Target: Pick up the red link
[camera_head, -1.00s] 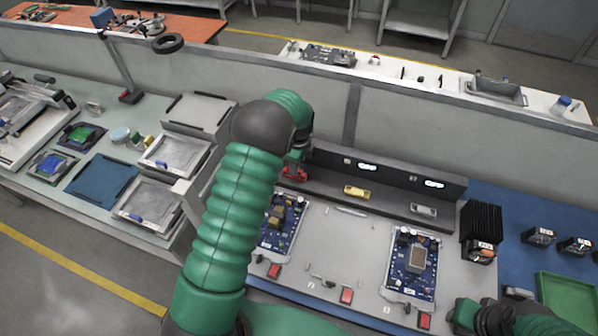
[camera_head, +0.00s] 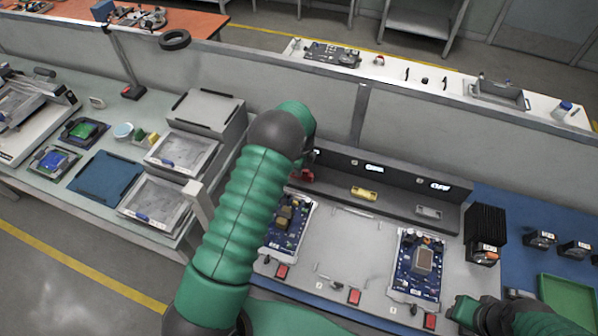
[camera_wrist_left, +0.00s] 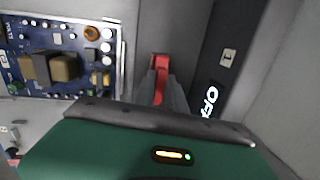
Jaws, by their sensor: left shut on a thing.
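The red link (camera_head: 307,176) shows in the head view at the left end of the dark grey ledge, partly hidden behind my left arm. In the left wrist view the red link (camera_wrist_left: 160,66) stands out between the dark fingers of my left gripper (camera_wrist_left: 163,90), which is shut on it. I cannot tell whether the link touches the ledge. My right gripper (camera_head: 466,311) is at the lower right of the head view, away from the link; its fingers are too unclear to read.
A yellow link (camera_head: 364,193) and a grey link (camera_head: 428,212) lie on the ledge (camera_head: 395,205) to the right. Blue circuit boards (camera_head: 418,268) sit on the grey bench. A black finned block (camera_head: 484,233) stands at the right. A low partition (camera_head: 410,130) runs behind.

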